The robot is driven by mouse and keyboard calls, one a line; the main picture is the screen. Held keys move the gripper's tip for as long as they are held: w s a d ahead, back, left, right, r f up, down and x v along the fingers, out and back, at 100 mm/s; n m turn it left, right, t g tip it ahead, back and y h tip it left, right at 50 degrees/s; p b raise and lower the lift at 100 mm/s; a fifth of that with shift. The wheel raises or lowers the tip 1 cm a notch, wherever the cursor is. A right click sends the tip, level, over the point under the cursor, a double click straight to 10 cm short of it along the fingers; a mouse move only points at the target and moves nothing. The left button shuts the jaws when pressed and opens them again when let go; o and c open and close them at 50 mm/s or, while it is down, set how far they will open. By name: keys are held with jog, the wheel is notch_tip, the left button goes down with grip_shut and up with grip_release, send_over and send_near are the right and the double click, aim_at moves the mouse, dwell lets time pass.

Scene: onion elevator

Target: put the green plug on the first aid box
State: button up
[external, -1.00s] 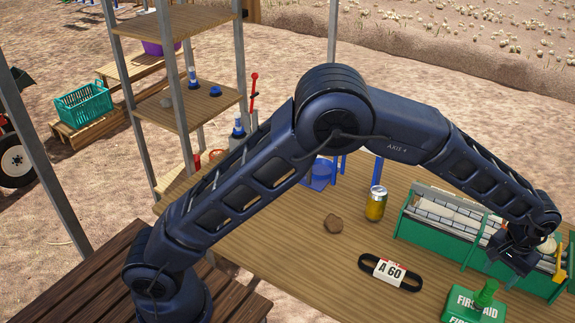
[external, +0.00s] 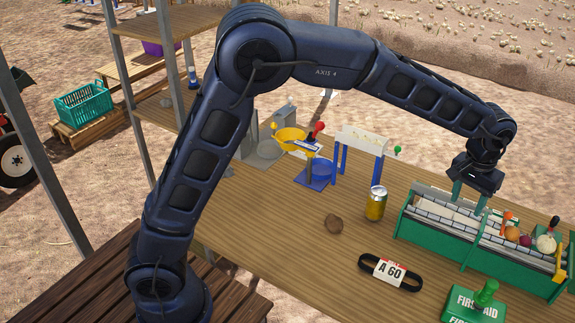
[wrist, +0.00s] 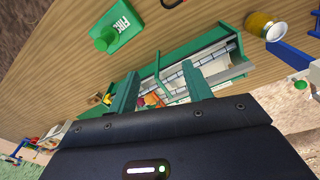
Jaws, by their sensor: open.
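The green plug (external: 487,293) is upright and appears to stand on the green first aid box (external: 462,306) at the lower right of the table. In the wrist view the plug (wrist: 101,42) overlaps the lettered first aid box (wrist: 122,22) near the top. My gripper (external: 470,201) is open, fingers pointing down, over the left part of the green elevator trough. It is apart from the plug, behind it in the external view. Both fingers (wrist: 160,90) show in the wrist view with no plug between them.
The green trough (external: 430,235) holds several vegetables, including an onion (external: 546,243). A blue-legged stand (external: 360,145) is behind.

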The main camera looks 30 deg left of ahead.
jog(key=s+a+r+n+t, duration=0.1)
jog(key=a+r, duration=0.3)
jog(key=a, duration=0.7)
jog(key=s+a+r, duration=0.2)
jog(key=a+r, duration=0.2)
jog(key=a, duration=0.7)
jog(key=s+a+r+n+t, duration=0.1)
jog(key=a+r, duration=0.3)
jog(key=a, duration=0.7)
jog(key=s+a+f+n+t, duration=0.1)
jog(key=s+a+f, duration=0.1)
jog(key=s+a, duration=0.8)
jog(key=s+a+f+t, duration=0.1)
jog(key=s+a+f, duration=0.1)
jog(key=s+a, duration=0.8)
jog(key=shift+s+a+f+n+y, duration=0.15)
jog(key=shift+s+a+n+y, duration=0.2)
jog(key=shift+a, duration=0.55)
